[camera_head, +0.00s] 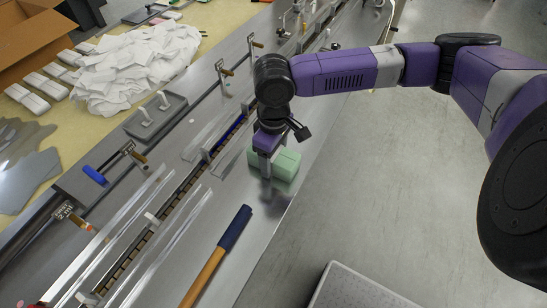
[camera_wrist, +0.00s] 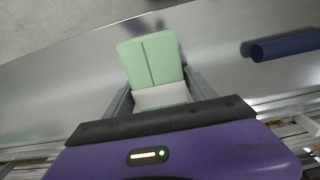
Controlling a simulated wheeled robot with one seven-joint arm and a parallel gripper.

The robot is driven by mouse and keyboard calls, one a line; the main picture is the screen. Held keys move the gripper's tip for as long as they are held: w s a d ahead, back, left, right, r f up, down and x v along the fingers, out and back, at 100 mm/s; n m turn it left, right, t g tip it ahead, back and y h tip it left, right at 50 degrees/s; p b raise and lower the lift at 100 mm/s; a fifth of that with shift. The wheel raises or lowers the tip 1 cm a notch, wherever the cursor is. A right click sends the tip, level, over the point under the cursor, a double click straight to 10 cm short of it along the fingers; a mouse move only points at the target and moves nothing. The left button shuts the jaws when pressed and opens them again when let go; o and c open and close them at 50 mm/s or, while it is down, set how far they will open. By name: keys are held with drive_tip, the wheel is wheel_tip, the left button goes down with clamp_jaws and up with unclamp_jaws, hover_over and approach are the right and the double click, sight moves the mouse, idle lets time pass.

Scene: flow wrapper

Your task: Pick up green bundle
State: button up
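The green bundle (camera_head: 284,164) is a pale green block with a dark seam, resting on the steel surface near its right edge in the head view. In the wrist view the bundle (camera_wrist: 151,60) lies ahead of and partly between the fingers, with its white near side facing me. My gripper (camera_head: 266,166) points down at the bundle. In the wrist view my gripper (camera_wrist: 158,88) has its two grey fingers spread, one along each side of the bundle. Whether the fingers touch its sides is hard to tell.
A blue and orange handle (camera_head: 218,254) lies on the steel surface (camera_head: 262,225) near the bundle. The conveyor channel with clear guides (camera_head: 180,232) runs along the left. A white crumpled pile (camera_head: 138,65) lies farther back. A grey container (camera_head: 345,290) stands at the bottom.

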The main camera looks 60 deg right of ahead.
drive_tip(key=c, duration=1)
drive_tip(key=shift+r, duration=0.1)
wheel_tip(320, 180, up, 20)
drive_tip(key=shift+f, duration=0.1)
